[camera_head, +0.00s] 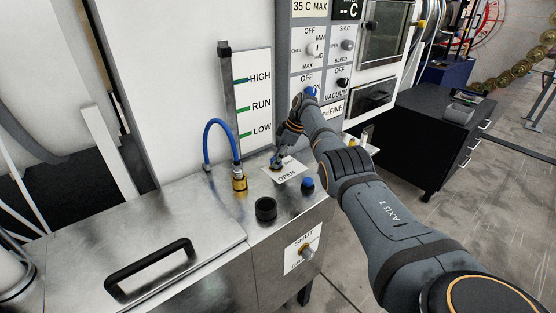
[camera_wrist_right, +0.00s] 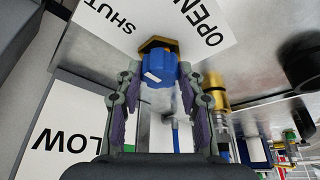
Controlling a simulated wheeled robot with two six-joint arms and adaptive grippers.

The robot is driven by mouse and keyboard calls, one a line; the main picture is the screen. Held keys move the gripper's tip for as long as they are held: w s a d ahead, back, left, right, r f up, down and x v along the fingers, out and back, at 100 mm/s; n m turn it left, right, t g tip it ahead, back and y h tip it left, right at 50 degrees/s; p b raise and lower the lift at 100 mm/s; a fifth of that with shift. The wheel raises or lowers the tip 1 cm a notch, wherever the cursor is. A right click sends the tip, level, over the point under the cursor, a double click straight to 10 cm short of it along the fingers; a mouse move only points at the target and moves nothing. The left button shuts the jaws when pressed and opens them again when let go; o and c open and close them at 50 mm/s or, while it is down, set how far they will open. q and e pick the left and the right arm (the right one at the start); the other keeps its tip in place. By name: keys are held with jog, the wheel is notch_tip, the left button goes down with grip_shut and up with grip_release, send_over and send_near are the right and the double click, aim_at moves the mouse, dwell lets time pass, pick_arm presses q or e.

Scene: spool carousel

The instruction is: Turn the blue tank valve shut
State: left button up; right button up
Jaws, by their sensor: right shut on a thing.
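The blue tank valve (camera_wrist_right: 160,66) is a blue knob with a white mark, on a brass base, in the right wrist view. It stands at a white card (camera_wrist_right: 160,20) reading SHUT and OPEN. My right gripper (camera_wrist_right: 158,82) points down at it with a finger on each side, shut on the knob. In the head view my right gripper (camera_head: 280,156) is over the steel bench top and mostly hides the valve. The card (camera_head: 287,176) shows only OPEN there. I cannot tell which word the knob points to. My left gripper is not in view.
A brass fitting with a blue hose (camera_head: 238,180) stands left of my right gripper. A black cap (camera_head: 265,209) and another blue knob (camera_head: 307,186) are in front. A level gauge (camera_head: 250,100) and a panel of knobs (camera_head: 318,55) rise behind. A black-handled lid (camera_head: 150,270) lies front left.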

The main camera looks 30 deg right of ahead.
jog(key=o, duration=1.2)
jog(key=shift+r, duration=0.2)
jog(key=v, duration=1.1)
jog(key=shift+r, duration=0.3)
